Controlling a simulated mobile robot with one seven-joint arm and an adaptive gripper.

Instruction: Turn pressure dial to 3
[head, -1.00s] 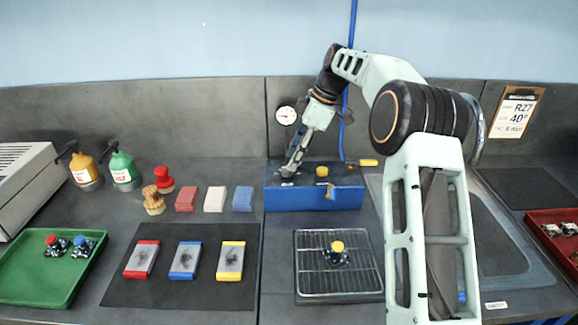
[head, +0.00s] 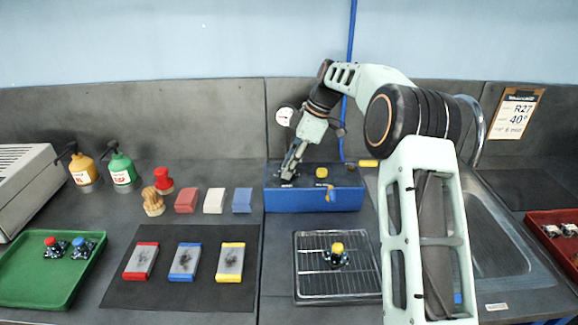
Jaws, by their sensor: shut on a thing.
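A blue box-like unit (head: 315,200) stands on the bench below the wall gauge, with a dark top panel. A yellow knob (head: 321,172) sits on that panel. My gripper (head: 287,177) reaches down onto the left part of the panel and is shut on a small dark dial there. The fingers mostly hide the dial, so its marks and setting cannot be read. A round white gauge (head: 284,116) is on the wall behind; its reading is too small to tell.
A wire rack (head: 312,280) with a yellow-topped part stands in front of the unit. Left are a dark mat (head: 210,295) with several plates, a green tray (head: 25,285), brushes and bottles. A sink (head: 497,250) and red tray (head: 540,217) are right.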

